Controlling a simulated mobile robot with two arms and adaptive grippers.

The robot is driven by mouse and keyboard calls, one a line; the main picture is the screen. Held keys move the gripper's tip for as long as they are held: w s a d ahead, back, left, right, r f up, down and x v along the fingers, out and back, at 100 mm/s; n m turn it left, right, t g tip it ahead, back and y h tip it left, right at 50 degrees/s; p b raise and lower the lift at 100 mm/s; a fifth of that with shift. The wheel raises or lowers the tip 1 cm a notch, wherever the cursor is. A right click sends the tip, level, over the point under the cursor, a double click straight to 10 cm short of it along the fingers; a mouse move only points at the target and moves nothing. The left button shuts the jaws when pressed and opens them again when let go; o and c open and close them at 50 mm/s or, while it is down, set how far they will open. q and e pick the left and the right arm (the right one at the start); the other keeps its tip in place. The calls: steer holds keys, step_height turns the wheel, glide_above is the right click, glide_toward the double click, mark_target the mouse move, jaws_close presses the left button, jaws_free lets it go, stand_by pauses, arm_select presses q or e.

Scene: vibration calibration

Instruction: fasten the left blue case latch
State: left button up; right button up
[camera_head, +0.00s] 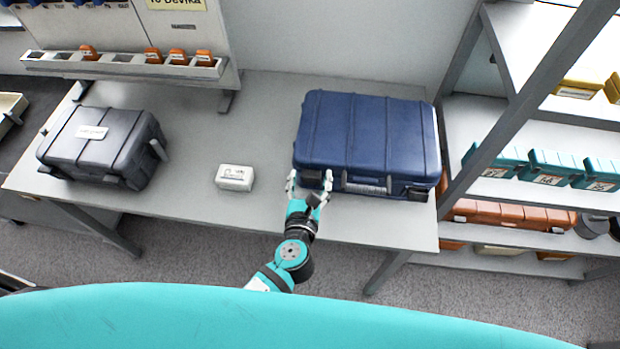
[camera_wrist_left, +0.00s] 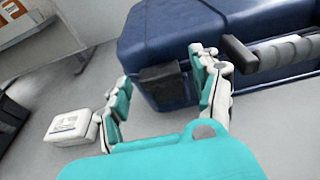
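The blue case (camera_head: 366,135) lies with its lid down on the table, its front facing me. Its left latch (camera_wrist_left: 162,84) is a dark block on the front face; I cannot tell whether it is fastened. My left gripper (camera_head: 309,188) is at the front left of the case. In the left wrist view its two fingers (camera_wrist_left: 165,98) are spread, with the latch showing between and beyond them, and nothing is held. In the head view the gripper partly hides the latch. The case's right latch (camera_head: 418,194) is dark. My right gripper is not in view.
The case handle (camera_wrist_left: 287,50) is close right of my left gripper. A small white box (camera_head: 234,178) and a grey case (camera_head: 103,148) stand to the left on the table (camera_head: 262,110). A shelf rack with teal bins (camera_head: 548,166) stands at right.

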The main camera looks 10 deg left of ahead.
arm_select(q)
steer(key=v, duration=1.2)
stand_by(0.5)
